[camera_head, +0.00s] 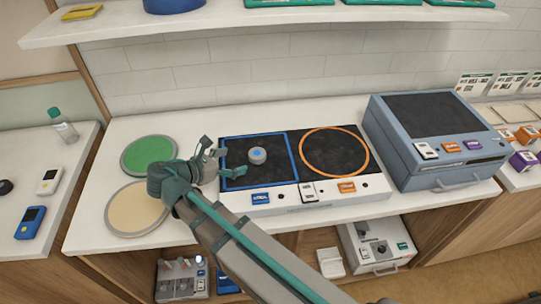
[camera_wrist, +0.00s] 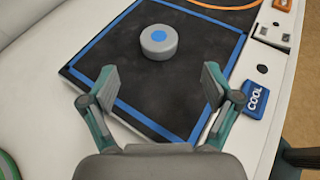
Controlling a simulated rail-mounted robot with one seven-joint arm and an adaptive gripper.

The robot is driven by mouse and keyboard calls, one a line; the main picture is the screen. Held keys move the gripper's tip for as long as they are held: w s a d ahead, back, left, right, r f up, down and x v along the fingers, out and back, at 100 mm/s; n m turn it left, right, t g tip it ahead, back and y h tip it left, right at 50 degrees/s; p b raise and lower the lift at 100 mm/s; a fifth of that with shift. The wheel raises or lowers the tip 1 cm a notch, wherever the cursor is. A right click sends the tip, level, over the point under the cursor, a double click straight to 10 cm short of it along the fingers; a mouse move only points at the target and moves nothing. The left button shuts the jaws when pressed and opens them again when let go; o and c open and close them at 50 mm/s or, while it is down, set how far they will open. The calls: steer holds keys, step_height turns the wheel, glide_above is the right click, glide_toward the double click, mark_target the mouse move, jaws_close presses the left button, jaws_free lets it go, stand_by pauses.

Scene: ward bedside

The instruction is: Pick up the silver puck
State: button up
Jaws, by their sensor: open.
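The silver puck (camera_head: 257,155) is a short grey cylinder with a blue dot on top. It sits inside the blue square outline on the black panel (camera_head: 292,178). In the wrist view the puck (camera_wrist: 158,42) stands upright, beyond my fingertips and roughly centred between them. My gripper (camera_head: 213,155) is open and empty, just left of the puck in the head view. In the wrist view its two fingers (camera_wrist: 160,88) are spread wide, apart from the puck. No part of the puck is hidden in the wrist view.
An orange circle (camera_head: 334,152) marks the panel's right half. Labelled buttons, including a blue COOL one (camera_wrist: 256,97), line its front strip. A grey-blue box (camera_head: 425,120) stands at right. Green (camera_head: 149,156) and beige (camera_head: 136,208) discs lie at left. A shelf (camera_head: 220,18) hangs above.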

mark_target(257, 153)
steer(key=p+x, duration=0.1)
steer(key=x, duration=0.3)
steer(key=shift+w+d+f, duration=0.15)
steer(key=shift+w+d, duration=0.1)
steer(key=p+x, duration=0.2)
steer(key=x, duration=0.2)
steer(key=shift+w+d, duration=0.15)
steer(key=shift+d, duration=0.05)
steer(key=shift+w+d+f, duration=0.25)
steer(key=c, duration=1.5)
steer(key=shift+c, duration=0.7)
steer(key=shift+r, duration=0.15)
